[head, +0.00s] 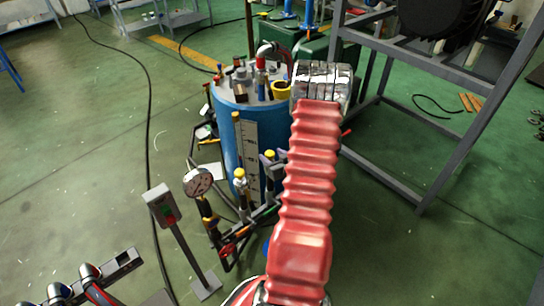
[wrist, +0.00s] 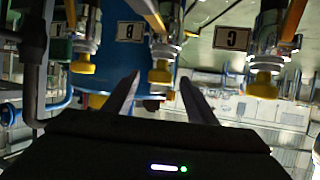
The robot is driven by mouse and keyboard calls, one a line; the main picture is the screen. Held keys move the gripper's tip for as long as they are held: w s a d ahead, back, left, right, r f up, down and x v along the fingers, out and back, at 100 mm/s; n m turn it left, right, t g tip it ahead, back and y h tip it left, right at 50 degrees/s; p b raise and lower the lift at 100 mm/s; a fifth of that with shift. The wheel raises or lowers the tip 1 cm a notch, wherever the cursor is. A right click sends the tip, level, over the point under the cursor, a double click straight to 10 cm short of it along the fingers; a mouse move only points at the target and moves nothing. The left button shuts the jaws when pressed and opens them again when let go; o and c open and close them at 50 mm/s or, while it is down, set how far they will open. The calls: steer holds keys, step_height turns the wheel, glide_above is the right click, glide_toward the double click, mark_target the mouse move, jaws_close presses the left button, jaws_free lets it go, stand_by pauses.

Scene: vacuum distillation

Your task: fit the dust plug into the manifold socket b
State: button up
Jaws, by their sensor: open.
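In the wrist view my gripper (wrist: 160,78) is open, with its two dark fingers pointing toward a yellow plug (wrist: 161,73). The plug sits at the end of a metal fitting beside the label plate B (wrist: 130,32), which appears upside down. It shows between the fingertips; I cannot tell whether they touch it. Similar yellow ends show on the fitting at the left (wrist: 82,64) and on the one by plate C (wrist: 267,63). In the head view the manifold (head: 240,212) stands in front of the blue tank, with yellow caps on it. My red-covered arm hides part of it and my gripper.
The blue tank (head: 226,118) has bottles and a yellow cup (head: 281,88) on top. A round gauge (head: 198,182) and a grey post with a switch box (head: 161,205) stand left of the manifold. A grey metal frame (head: 398,180) is at the right.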

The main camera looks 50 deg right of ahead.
steer(key=v, duration=1.3)
steer(key=shift+s, duration=0.15)
stand_by(0.6)
